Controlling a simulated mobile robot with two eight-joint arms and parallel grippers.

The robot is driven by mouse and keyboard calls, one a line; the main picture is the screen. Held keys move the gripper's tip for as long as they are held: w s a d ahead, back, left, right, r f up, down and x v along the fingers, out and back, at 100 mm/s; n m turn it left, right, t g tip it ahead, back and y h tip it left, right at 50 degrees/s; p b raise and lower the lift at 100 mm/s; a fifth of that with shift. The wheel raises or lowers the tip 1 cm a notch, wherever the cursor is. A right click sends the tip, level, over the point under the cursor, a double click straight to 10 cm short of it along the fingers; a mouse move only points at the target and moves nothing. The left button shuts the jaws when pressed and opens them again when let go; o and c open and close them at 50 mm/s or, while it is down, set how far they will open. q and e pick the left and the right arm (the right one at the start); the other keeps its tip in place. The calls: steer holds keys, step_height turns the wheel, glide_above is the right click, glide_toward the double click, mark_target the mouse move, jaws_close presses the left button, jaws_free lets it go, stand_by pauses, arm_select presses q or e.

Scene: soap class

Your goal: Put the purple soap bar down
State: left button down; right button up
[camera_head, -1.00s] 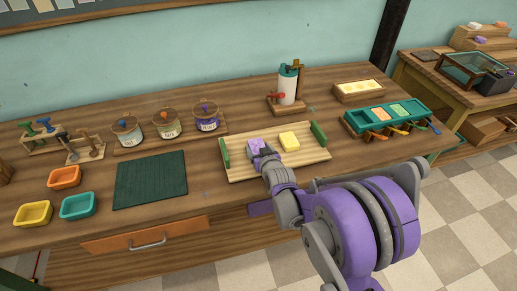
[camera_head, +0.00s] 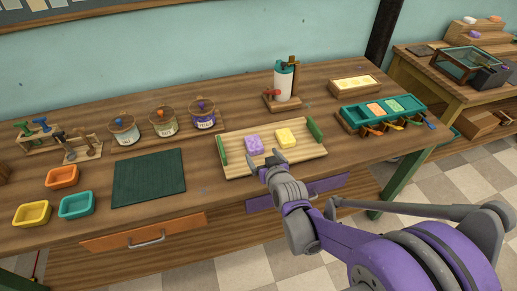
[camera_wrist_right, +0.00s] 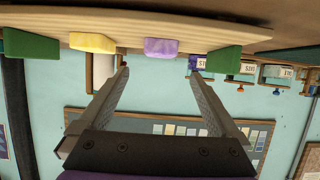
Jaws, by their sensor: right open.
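The purple soap bar (camera_head: 254,145) lies on the slatted wooden tray (camera_head: 240,168), left of a yellow soap bar (camera_head: 285,137). Both bars rest apart from each other. My right gripper (camera_head: 270,163) is open and empty at the tray's front edge, just in front of the bars and not touching them. In the right wrist view the picture is upside down; the purple bar (camera_wrist_right: 161,48) and yellow bar (camera_wrist_right: 93,43) sit on the tray (camera_wrist_right: 150,20) beyond the spread fingers (camera_wrist_right: 165,85). My left gripper is not seen.
Green end blocks (camera_head: 315,130) bound the tray. A green mat (camera_head: 149,177) and small coloured dishes (camera_head: 76,205) lie to the left. Labelled jars (camera_head: 163,124) and a teal cylinder on a stand (camera_head: 284,83) stand behind. A teal mould box (camera_head: 410,106) is at right.

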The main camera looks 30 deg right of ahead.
steer(key=v, duration=0.2)
steer(key=shift+s+a, duration=0.15)
steer(key=shift+s, duration=0.1)
steer(key=s+a+f+n+g+y, duration=0.1)
steer(key=s+a+g, duration=0.3)
steer(key=s, duration=0.6)
steer(key=s+a+f+n+g+y, duration=0.1)
steer(key=s+a+g, duration=0.3)
steer(key=s+a, duration=0.4)
steer(key=shift+s+a+f+n+y, duration=0.3)
steer(key=shift+s+f+y, duration=0.2)
steer(key=shift+s+f, duration=0.5)
steer(key=shift+d+r, duration=0.1)
steer(key=shift+r, duration=0.05)
